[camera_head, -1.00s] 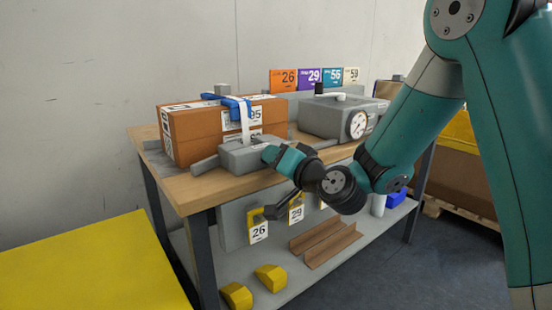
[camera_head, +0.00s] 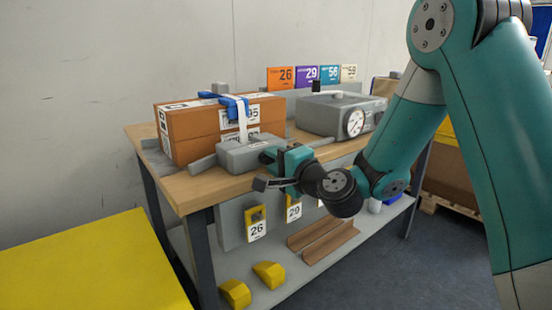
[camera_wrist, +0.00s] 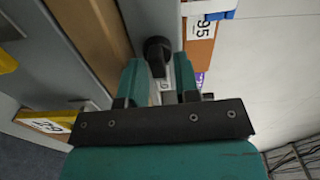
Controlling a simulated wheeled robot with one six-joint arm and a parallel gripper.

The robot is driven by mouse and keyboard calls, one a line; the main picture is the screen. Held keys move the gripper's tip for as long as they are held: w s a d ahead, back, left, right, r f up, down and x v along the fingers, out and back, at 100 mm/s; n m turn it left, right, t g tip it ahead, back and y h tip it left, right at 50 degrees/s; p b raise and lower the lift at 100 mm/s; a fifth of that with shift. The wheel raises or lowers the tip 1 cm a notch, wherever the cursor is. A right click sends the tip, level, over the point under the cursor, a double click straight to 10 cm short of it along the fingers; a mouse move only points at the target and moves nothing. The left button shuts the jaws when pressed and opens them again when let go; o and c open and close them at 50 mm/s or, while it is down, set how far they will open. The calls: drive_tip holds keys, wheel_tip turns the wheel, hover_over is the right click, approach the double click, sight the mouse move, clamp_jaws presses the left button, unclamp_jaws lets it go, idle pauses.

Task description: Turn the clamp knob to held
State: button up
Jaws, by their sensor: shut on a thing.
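The clamp's grey block (camera_head: 240,156) stands at the front of the workbench, before a brown carton (camera_head: 190,134). A white strip (camera_head: 242,126) runs from it up to a blue part (camera_head: 238,105) over the carton. The black clamp knob (camera_wrist: 157,48) shows between my fingertips in the wrist view; in the head view my gripper hides it. My gripper (camera_head: 270,156) is at the block's right end and shut on the knob; its two teal fingers (camera_wrist: 159,66) flank it. The knob's setting cannot be read.
A grey device with a round gauge (camera_head: 354,123) stands to the right on the bench. Numbered cards stand behind it. Yellow tags (camera_head: 257,222) hang below the bench's front edge. Yellow blocks (camera_head: 269,274) lie on the lower shelf. A yellow surface (camera_head: 85,265) is at the lower left.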

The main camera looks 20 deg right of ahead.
drive_tip(key=shift+f+m, duration=0.2)
drive_tip(key=shift+m, duration=0.2)
drive_tip(key=o, duration=0.6)
drive_tip(key=shift+r, duration=0.1)
